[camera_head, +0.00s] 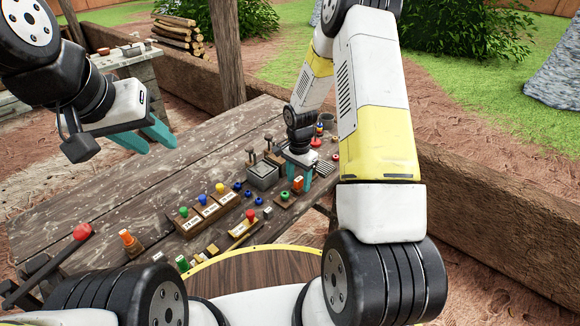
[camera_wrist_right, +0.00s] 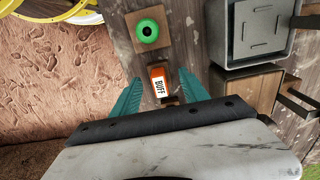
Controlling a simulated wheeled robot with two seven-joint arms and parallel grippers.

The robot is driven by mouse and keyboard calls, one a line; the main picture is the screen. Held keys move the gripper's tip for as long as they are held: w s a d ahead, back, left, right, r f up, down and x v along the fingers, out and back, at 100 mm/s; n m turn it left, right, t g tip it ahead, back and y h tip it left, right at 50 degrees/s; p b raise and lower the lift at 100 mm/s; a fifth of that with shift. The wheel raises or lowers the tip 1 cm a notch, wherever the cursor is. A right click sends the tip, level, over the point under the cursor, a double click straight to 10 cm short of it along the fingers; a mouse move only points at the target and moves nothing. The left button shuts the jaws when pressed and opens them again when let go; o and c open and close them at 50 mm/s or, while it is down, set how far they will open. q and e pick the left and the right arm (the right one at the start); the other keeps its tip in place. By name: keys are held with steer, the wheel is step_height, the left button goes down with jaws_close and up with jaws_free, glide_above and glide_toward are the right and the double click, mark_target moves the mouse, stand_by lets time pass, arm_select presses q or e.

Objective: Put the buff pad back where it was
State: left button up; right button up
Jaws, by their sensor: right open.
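The buff pad (camera_wrist_right: 158,85) is a small orange block with a white label reading BUFF. In the right wrist view it is between the two teal fingers of my right gripper (camera_wrist_right: 160,78), with gaps on both sides. In the head view the orange pad (camera_head: 298,184) shows at the right fingers (camera_head: 297,180), near the table's right edge. My right gripper is open around it. What lies under the pad is partly hidden by the gripper. My left gripper (camera_head: 160,147) is open and empty above the table's far left part.
A green button on a wooden block (camera_wrist_right: 166,48) is just beyond the pad. A grey metal box (camera_wrist_right: 250,35) is to its right. Labelled blocks with coloured knobs (camera_head: 207,212) and another orange piece (camera_head: 128,238) stand on the wooden table (camera_head: 120,190). Its left middle is clear.

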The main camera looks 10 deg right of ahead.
step_height(320, 180, up, 10)
step_height(320, 180, up, 9)
steer(key=n+t, duration=0.1)
steer(key=n, duration=0.1)
glide_above(298, 179)
steer(key=s, duration=0.3)
steer(key=s+a+r+n+t+y, duration=0.2)
steer(key=s+r+n+t, duration=0.3)
steer(key=s+r, duration=1.2)
steer(key=s+n, duration=0.4)
steer(key=shift+s, duration=0.15)
